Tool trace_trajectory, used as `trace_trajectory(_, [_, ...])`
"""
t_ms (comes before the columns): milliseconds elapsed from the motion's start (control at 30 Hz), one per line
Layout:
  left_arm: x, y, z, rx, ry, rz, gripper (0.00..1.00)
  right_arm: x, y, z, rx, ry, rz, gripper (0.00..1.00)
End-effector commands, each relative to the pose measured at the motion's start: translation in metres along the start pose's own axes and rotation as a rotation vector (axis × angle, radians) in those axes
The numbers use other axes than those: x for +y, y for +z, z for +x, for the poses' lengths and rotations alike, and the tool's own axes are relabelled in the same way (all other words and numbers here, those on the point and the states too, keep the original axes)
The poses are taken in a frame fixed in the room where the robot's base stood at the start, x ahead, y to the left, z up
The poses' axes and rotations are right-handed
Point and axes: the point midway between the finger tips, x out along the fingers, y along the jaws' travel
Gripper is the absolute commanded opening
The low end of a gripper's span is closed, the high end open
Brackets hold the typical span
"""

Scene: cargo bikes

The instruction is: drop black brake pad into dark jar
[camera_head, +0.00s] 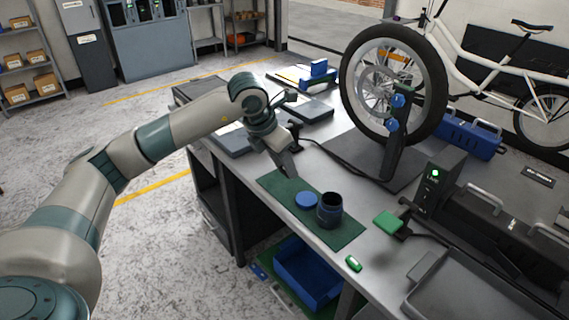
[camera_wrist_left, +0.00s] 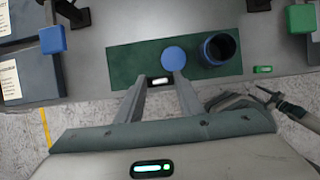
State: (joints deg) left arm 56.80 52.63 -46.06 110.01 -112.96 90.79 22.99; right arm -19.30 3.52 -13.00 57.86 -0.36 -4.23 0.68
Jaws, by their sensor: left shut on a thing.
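The dark jar (camera_head: 330,212) stands upright and open on the green mat, and it also shows in the left wrist view (camera_wrist_left: 217,49). Its round blue lid (camera_head: 306,200) lies flat beside it. My left gripper (camera_head: 290,174) is over the far part of the mat, to the left of the jar and lid. In the left wrist view its fingers are shut on a small black brake pad (camera_wrist_left: 160,79) with a pale stripe. The pad is hard to make out in the head view.
The green mat (camera_head: 345,238) lies along the bench edge. A small green object (camera_head: 353,263) and a green block (camera_head: 388,222) are near the jar. A bicycle wheel (camera_head: 394,82) stands behind. A blue bin (camera_head: 308,275) sits below the bench.

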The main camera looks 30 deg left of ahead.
Motion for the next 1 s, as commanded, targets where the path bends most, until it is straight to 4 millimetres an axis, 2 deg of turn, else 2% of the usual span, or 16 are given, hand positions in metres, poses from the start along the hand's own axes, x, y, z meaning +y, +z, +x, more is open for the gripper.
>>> trace_trajectory(167, [-0.006, -0.003, 0.002, 0.000, -0.026, 0.058, 0.12, 0.000, 0.000, 0.000, 0.000, 0.000, 0.000, 0.55])
trace_trajectory(367, [-0.026, -0.013, 0.008, 0.001, -0.109, 0.257, 0.12, 0.000, 0.000, 0.000, 0.000, 0.000, 0.000, 0.55])
trace_trajectory(667, [-0.070, -0.036, 0.015, 0.000, -0.314, 0.748, 0.12, 0.000, 0.000, 0.000, 0.000, 0.000, 0.000, 0.55])
trace_trajectory(1000, [-0.119, -0.068, 0.015, -0.001, -0.581, 1.396, 0.12, 0.000, 0.000, 0.000, 0.000, 0.000, 0.000, 0.55])
